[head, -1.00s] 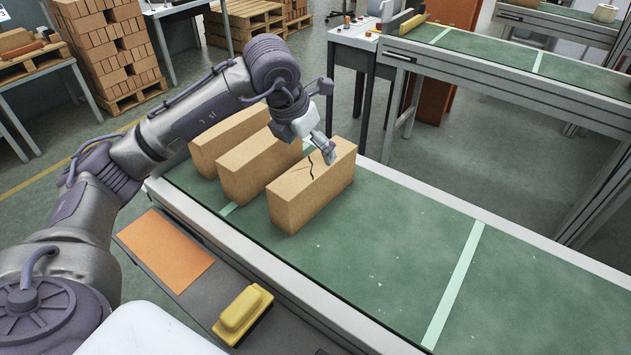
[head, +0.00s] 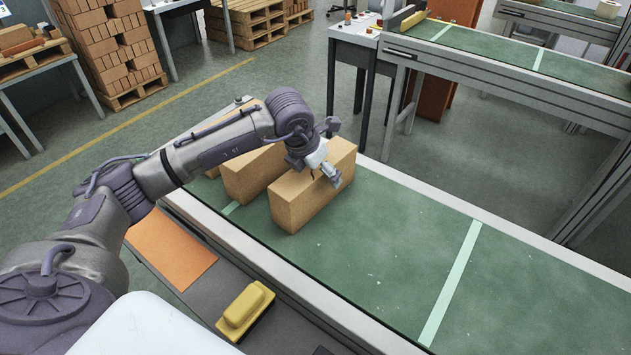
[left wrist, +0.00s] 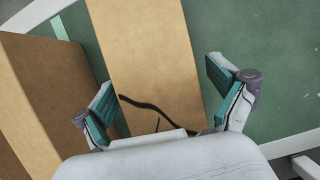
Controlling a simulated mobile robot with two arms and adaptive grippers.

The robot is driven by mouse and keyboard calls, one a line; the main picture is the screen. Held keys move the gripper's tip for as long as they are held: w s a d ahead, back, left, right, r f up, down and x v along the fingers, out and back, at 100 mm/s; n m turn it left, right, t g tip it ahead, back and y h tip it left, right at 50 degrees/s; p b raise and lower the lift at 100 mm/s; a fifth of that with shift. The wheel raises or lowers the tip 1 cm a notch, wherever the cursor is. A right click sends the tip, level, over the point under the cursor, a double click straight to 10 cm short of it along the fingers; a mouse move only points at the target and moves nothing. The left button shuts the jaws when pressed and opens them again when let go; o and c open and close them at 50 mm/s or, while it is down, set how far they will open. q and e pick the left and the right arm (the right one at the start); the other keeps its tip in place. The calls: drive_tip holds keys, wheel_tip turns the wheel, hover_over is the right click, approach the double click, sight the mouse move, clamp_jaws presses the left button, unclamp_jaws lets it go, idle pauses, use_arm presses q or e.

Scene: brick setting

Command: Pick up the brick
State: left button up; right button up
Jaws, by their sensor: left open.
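Three tan bricks stand in a row on the green conveyor belt (head: 385,255). The rightmost brick (head: 300,205) is nearest my left gripper (head: 334,177), and the middle brick (head: 245,180) is partly behind my arm. The third is mostly hidden by the arm. Another brick (left wrist: 45,100) is at the left of that view.
The belt right of the bricks is clear. A second conveyor (head: 500,62) and a stack of bricks (head: 105,45) stand farther back.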

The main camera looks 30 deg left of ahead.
use_arm(q)
clamp_jaws()
drive_tip(key=shift+w+r, duration=0.15)
drive_tip(key=shift+r, duration=0.05)
drive_tip(key=shift+r, duration=0.1)
